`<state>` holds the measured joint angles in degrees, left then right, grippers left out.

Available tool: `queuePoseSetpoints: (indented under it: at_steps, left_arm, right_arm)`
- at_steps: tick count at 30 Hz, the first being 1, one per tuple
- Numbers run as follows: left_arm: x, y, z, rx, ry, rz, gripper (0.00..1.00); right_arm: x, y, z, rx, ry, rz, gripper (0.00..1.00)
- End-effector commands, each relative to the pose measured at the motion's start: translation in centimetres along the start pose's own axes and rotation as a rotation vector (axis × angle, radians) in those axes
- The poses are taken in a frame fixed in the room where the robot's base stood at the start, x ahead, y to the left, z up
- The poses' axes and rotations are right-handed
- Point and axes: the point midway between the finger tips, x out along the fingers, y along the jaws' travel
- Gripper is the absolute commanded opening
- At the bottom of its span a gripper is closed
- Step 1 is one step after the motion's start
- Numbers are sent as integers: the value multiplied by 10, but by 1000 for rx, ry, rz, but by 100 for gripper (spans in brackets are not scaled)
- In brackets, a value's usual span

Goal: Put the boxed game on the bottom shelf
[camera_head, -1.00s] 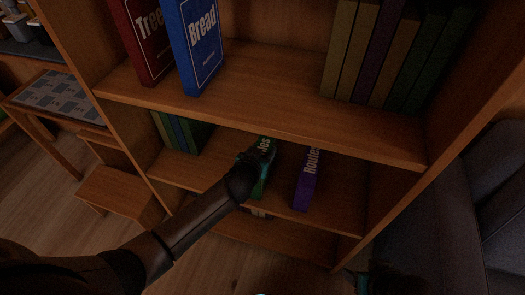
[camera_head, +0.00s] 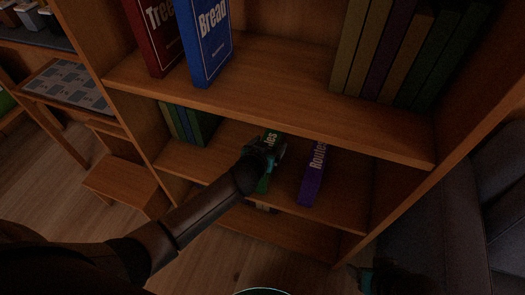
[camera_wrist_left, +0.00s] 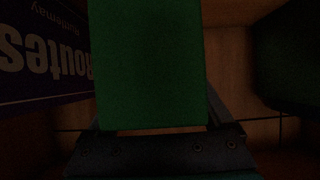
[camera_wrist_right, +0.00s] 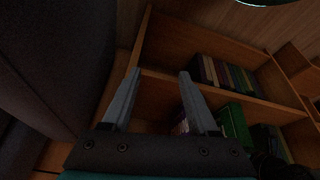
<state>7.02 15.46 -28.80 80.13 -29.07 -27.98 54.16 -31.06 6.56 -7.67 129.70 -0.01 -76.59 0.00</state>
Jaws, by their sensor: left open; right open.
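A green box-shaped item (camera_head: 271,137) with white lettering ending in "les" stands upright on the shelf below the large books. I cannot tell whether it is the boxed game or a book. My left gripper (camera_head: 267,155) is open around it, and in the left wrist view the green item (camera_wrist_left: 150,65) fills the space between the fingers. The bottom shelf (camera_head: 240,224) lies beneath. A small dark and pale thing (camera_head: 262,207) there is mostly hidden by my arm. My right gripper (camera_wrist_right: 158,80) is open and empty, away from the shelves.
A purple "Routes" book (camera_head: 313,178) stands just right of the green item. Several books (camera_head: 188,122) stand to the left. Red (camera_head: 160,40) and blue (camera_head: 208,45) books stand on the shelf above. A grey sofa (camera_head: 440,210) is at the right. The left part of the bottom shelf looks clear.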

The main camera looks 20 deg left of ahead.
Motion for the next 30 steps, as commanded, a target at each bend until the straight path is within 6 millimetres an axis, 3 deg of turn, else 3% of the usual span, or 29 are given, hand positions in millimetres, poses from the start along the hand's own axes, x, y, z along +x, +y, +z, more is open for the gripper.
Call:
queuePoseSetpoints:
  at_steps: [18, 30]
  left_arm:
    - [-71, 0, -2, -1, -1, 0, 86]
    - [-114, 0, -1, 0, 1, 0, 86]
  right_arm:
    - [58, -3, 44, -6, -112, -7, 60]
    - [83, -2, 74, -9, -157, -6, 60]
